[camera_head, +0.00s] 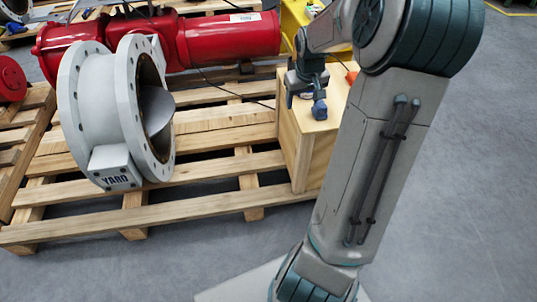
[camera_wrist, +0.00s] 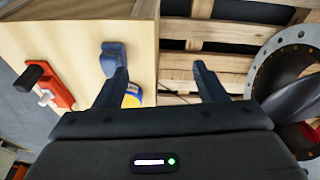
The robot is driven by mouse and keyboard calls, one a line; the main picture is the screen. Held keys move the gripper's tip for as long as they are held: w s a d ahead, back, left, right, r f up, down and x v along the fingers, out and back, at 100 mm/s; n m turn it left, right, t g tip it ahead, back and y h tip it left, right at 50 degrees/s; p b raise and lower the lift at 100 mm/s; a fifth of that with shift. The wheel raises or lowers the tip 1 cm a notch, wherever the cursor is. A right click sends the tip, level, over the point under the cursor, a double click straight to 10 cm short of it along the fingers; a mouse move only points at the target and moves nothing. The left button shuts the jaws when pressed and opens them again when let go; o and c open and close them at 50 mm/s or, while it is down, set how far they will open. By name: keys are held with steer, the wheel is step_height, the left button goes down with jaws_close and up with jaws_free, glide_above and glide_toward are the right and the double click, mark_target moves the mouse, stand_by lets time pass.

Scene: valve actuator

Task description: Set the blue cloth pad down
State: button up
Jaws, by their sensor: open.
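The blue cloth pad (camera_head: 320,110) is a small blue lump on top of the wooden box, near its front edge. In the wrist view the pad (camera_wrist: 112,57) shows at the tip of my left finger, over the pale wood. My gripper (camera_head: 304,95) is above the box's left edge with its jaws apart. In the wrist view my gripper (camera_wrist: 160,72) has nothing between its fingers; the pad lies at the left finger, not between the two. I cannot tell whether that finger touches it.
The wooden box (camera_head: 300,150) stands on a pallet (camera_head: 190,205). Left of it are a grey flanged valve (camera_head: 95,115) and a red actuator (camera_head: 230,38). On the box are a red tool (camera_wrist: 58,92) with a black handle and a yellow-and-blue round thing (camera_wrist: 131,96).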

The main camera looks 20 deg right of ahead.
steer(key=s+a+r+n+g+y, duration=0.1)
steer(key=s+a+r, duration=0.2)
steer(key=s+a, duration=1.7)
steer(key=shift+s+a+n+g, duration=0.3)
steer(key=shift+a, duration=0.95)
step_height(320, 180, up, 28)
steer(key=t+p, duration=0.1)
steer(key=p, duration=2.4)
steer(key=shift+f+t, duration=0.15)
steer(key=shift+t, duration=0.15)
steer(key=shift+w, duration=0.1)
